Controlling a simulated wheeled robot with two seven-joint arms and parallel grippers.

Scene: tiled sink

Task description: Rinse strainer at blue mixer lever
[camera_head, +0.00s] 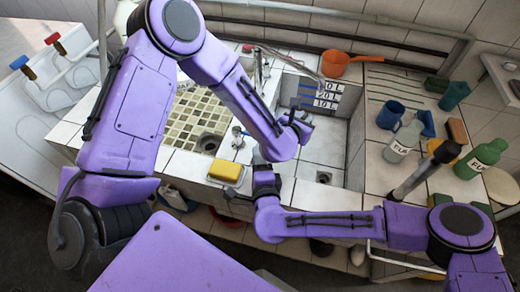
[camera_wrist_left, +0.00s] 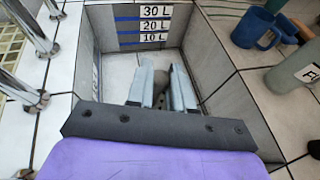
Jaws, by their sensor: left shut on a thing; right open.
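My left gripper (camera_head: 303,120) is over the right basin (camera_head: 325,140) in the head view. In the left wrist view its fingers (camera_wrist_left: 162,90) are shut on a small grey-brown thing (camera_wrist_left: 160,84), apparently the strainer, mostly hidden between them. My right gripper (camera_head: 262,163) is open beside the yellow sponge (camera_head: 225,171) at the front of the divider. A small metal tap with a bluish top (camera_head: 237,131) stands between the basins. A blue lever (camera_head: 20,62) and a red lever (camera_head: 52,38) stand on white fittings at the far left.
The left basin has mosaic tiles and a drain (camera_head: 208,143). The right basin has a drain (camera_head: 323,177) and litre labels (camera_head: 327,95). A blue mug (camera_head: 390,115), a grey bottle (camera_head: 402,140) and a green bottle (camera_head: 480,158) crowd the right counter. An orange pan (camera_head: 337,64) sits behind.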

